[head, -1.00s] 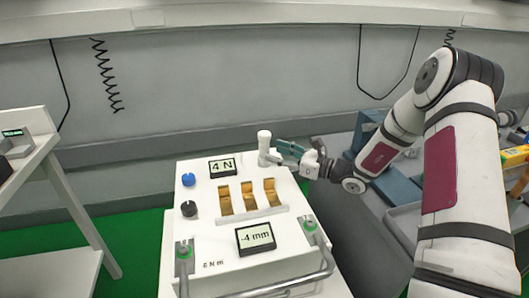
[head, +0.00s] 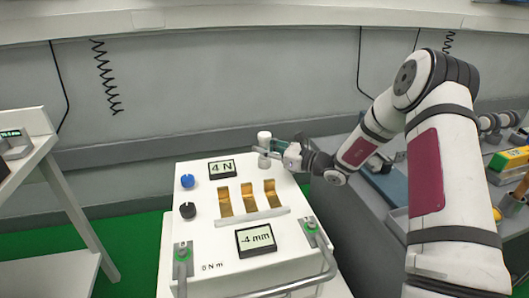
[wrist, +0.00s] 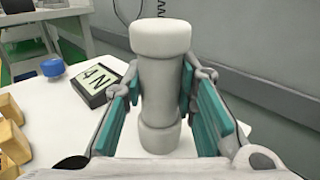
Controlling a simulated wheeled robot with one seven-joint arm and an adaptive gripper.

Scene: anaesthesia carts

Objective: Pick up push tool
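The push tool (head: 264,141) looks like a white post with a wide round cap and a wider foot. It stands upright at the back right corner of the white cart top (head: 204,232). In the wrist view the push tool (wrist: 162,80) fills the middle. My gripper (head: 276,150) reaches in from the right at the tool's height. Its teal-padded fingers stand on either side of the tool's shaft, below the cap.
A "4 N" display (head: 222,168), a "-4 mm" display (head: 256,239), brass blocks (head: 248,197), a blue knob (head: 188,180) and a black knob (head: 188,210) occupy the cart top. A metal handle (head: 300,284) runs along the front. A grey bench stands at right, a white shelf at left.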

